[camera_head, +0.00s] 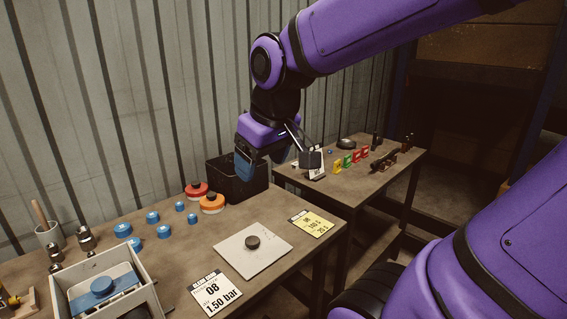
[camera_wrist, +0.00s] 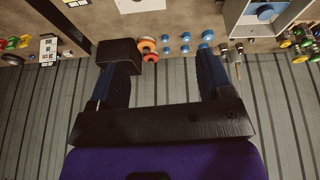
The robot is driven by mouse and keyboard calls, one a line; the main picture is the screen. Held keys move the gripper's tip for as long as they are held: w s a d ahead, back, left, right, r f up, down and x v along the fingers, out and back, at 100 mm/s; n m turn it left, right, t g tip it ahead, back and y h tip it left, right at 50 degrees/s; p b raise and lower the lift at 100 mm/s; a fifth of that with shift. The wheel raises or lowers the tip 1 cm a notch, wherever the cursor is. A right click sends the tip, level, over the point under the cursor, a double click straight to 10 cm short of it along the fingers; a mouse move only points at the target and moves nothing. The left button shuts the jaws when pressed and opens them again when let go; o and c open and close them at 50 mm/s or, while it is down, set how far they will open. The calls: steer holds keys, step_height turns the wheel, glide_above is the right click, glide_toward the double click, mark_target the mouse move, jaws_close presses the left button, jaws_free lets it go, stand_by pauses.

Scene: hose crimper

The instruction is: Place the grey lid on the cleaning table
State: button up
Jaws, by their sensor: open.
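The grey lid (camera_head: 252,264) is a flat, light-grey square plate with a dark round knob. It lies flat on the near table (camera_head: 275,215), and part of it shows at the top edge of the wrist view (camera_wrist: 140,5). My gripper (camera_head: 277,160) is open and empty, above and behind the lid, by the black bin (camera_head: 222,177). In the wrist view its two blue fingers stand wide apart (camera_wrist: 163,65), with nothing held between them. A second table (camera_head: 345,190) stands beyond at the right; I cannot tell which table is the cleaning one.
Red (camera_head: 196,190) and orange (camera_head: 211,204) round pieces and several blue caps (camera_head: 152,217) lie left of the lid. A grey open box (camera_head: 140,268) stands front left. Cards (camera_head: 215,289) lie around the lid. Small tools and coloured pieces (camera_head: 348,159) occupy the far table. A corrugated wall (camera_head: 150,100) stands behind.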

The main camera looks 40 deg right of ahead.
steer(key=s+a+r+m+t, duration=0.1)
steer(key=s+r, duration=0.1)
steer(key=s, duration=0.5)
steer(key=shift+a, duration=0.15)
